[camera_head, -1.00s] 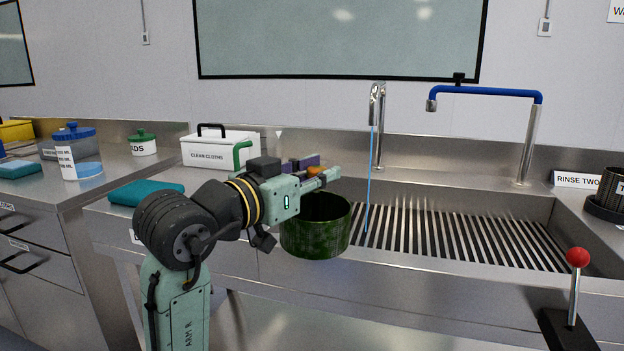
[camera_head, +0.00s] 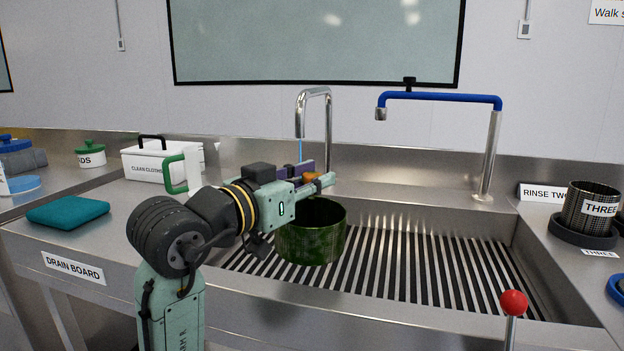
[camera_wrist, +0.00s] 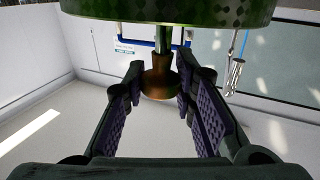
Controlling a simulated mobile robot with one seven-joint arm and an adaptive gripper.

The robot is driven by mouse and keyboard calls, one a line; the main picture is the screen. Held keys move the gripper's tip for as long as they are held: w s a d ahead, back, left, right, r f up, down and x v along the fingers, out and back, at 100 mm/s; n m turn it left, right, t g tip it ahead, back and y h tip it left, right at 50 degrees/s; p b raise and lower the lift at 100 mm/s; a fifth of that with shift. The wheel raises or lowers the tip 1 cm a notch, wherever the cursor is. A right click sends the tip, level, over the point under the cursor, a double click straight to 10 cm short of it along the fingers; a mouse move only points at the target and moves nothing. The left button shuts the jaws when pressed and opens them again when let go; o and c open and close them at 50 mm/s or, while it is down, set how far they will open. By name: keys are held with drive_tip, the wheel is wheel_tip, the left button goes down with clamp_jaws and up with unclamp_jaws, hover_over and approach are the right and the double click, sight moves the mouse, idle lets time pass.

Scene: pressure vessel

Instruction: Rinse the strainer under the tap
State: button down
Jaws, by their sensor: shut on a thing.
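The strainer (camera_head: 311,236) is a round basket with a mottled green surface, held upright over the slatted sink. My gripper (camera_head: 311,178) is shut on its copper-coloured handle, which shows between the purple finger pads in the wrist view (camera_wrist: 160,80). The strainer's green wall (camera_wrist: 165,12) fills the top of that view. A chrome tap (camera_head: 328,125) stands behind the sink with a thin blue stream of water (camera_head: 300,145) running from its spout. The stream's lower part is hidden behind my gripper, so I cannot tell if it meets the strainer.
A blue swivel tap (camera_head: 440,98) stands to the right, no water visible. A red-knobbed lever (camera_head: 513,303) is at the front right. A dark strainer labelled THREE (camera_head: 590,210) sits on the right counter. A white cloth box (camera_head: 150,165) and a teal cloth (camera_head: 68,212) lie left.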

drive_tip(key=shift+w+d, duration=0.35)
drive_tip(key=shift+d, duration=0.05)
drive_tip(key=w+a+f, duration=0.2)
drive_tip(key=w, duration=1.1)
drive_tip(key=shift+w+a+f, duration=0.2)
drive_tip(key=shift+w+f, duration=0.05)
drive_tip(key=shift+f, duration=0.1)
drive_tip(key=shift+d, duration=0.2)
idle(0.3)
drive_tip(key=shift+w+d+p, duration=0.1)
drive_tip(key=shift+d+p, duration=0.25)
drive_tip(key=shift+d, duration=0.05)
drive_tip(key=shift+a, duration=0.1)
drive_tip(key=shift+a, duration=0.45)
drive_tip(key=shift+d, duration=0.15)
